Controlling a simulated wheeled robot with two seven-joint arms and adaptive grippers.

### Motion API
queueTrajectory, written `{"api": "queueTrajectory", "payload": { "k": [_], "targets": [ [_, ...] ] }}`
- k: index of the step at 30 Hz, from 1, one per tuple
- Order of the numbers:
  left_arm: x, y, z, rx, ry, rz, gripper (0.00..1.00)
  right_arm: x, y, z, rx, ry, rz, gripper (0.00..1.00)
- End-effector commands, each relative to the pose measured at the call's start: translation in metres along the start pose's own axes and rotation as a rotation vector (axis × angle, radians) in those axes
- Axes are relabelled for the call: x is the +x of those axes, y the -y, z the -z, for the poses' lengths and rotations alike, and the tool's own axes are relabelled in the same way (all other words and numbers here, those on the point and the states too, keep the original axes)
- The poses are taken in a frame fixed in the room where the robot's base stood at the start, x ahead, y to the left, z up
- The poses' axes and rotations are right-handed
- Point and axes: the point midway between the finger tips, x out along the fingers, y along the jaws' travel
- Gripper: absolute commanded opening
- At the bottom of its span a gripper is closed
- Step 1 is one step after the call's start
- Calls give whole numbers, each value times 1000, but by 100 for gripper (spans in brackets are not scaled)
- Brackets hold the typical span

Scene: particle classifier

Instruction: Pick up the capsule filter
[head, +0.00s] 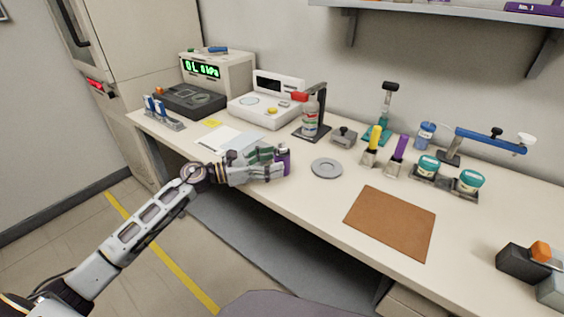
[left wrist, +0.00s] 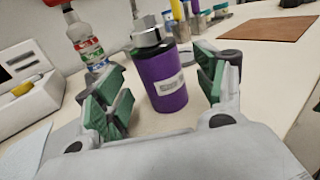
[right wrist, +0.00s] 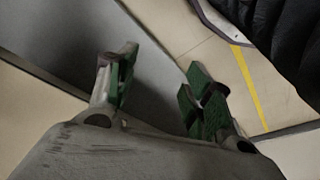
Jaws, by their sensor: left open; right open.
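A purple cylinder with a silver metal top and a pale label, which I take for the capsule filter (left wrist: 168,88), stands upright on the bench. In the head view the capsule filter (head: 284,160) shows at the tips of my left gripper (head: 268,161), partly hidden by its fingers. In the left wrist view my left gripper (left wrist: 162,80) is open, with its green-padded fingers on either side of the cylinder and gaps showing. My right gripper (right wrist: 157,88) is open and empty over the floor; it is not in the head view.
White paper (head: 229,138) lies to the left. Teal-lidded jars (head: 468,182) stand at the right. The bench front is mostly clear.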

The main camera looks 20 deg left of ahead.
Motion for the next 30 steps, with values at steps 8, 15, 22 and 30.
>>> {"api": "queueTrajectory", "payload": {
  "k": [8,15,22,30],
  "targets": [
    [22,0,0,0,1,-1,71,-3,0,2,-1,-7,0,51],
    [34,0,0,0,1,0,71,-3,0,2,-1,-7,0,51],
    [35,0,0,0,0,0,71,-2,0,2,-1,-6,0,51],
    [35,0,0,0,0,0,71,-2,0,1,-1,-4,-1,51]
  ]
}}
